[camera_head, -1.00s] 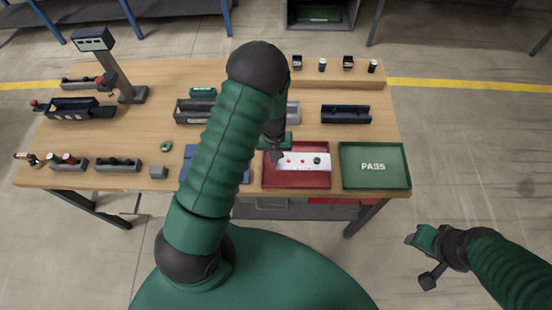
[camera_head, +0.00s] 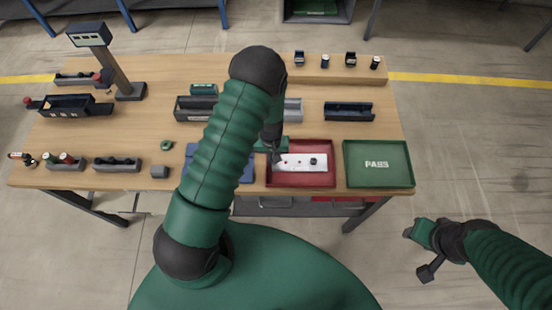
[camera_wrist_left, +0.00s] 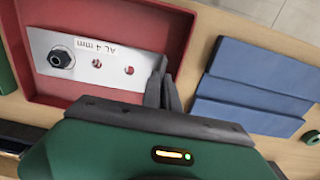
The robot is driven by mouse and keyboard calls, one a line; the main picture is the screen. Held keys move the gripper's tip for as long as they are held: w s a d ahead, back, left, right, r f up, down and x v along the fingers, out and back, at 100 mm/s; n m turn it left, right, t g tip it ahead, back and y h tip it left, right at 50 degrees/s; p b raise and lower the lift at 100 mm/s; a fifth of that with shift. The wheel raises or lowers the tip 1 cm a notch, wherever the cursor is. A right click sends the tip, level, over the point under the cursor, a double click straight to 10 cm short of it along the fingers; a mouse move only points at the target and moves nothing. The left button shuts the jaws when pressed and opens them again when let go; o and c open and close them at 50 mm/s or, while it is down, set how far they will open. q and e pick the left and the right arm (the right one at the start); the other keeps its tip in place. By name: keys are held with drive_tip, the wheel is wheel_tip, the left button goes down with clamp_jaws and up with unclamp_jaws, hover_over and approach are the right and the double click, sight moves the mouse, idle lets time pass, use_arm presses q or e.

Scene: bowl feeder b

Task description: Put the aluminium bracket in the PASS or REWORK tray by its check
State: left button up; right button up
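The aluminium bracket (camera_head: 304,163) is a pale flat plate in the red tray (camera_head: 302,184). In the left wrist view the bracket (camera_wrist_left: 80,72) shows an "AL 4 mm" label, a dark nut at one end and two reddish holes. My left gripper (camera_head: 275,155) is at the bracket's left end; in the wrist view its fingers (camera_wrist_left: 164,88) are close together on that end. Whether the plate fully touches the tray floor is unclear. The green PASS tray (camera_head: 377,182) is empty, just right of the red tray.
Blue sheets (camera_wrist_left: 258,85) lie beside the red tray, partly behind my left arm in the head view. Dark bins (camera_head: 348,111) stand behind the trays. A post with a display (camera_head: 90,36) stands at the back left. A small green ring (camera_head: 167,145) lies on open tabletop.

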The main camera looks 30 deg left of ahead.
use_arm(q)
drive_tip(key=shift+o, duration=0.7)
drive_tip(key=shift+a, duration=0.35)
drive_tip(key=shift+w+d, duration=0.15)
drive_tip(key=shift+d, duration=0.6)
drive_tip(key=shift+d+r, duration=0.1)
drive_tip(key=shift+r, duration=0.1)
drive_tip(key=r, duration=0.2)
drive_tip(key=a+r, duration=0.1)
drive_tip(key=r, duration=0.2)
drive_tip(key=r+b, duration=0.1)
drive_tip(key=r, duration=0.2)
drive_tip(key=shift+a+r, duration=0.15)
drive_tip(key=s+d+r+m+t, duration=0.1)
drive_tip(key=s+d+r+m, duration=0.3)
drive_tip(key=r, duration=0.3)
drive_tip(key=s+d+r+m+t, duration=0.2)
drive_tip(key=s+d+r, duration=0.2)
drive_tip(key=s+r, duration=0.2)
wheel_tip(320, 180, down, 9)
drive_tip(key=b, duration=0.9)
drive_tip(key=shift+w+b, duration=0.25)
drive_tip(key=shift+b, duration=0.05)
use_arm(e)
drive_tip(key=s+x, duration=0.2)
drive_tip(key=x, duration=0.8)
drive_tip(key=shift+f, duration=0.5)
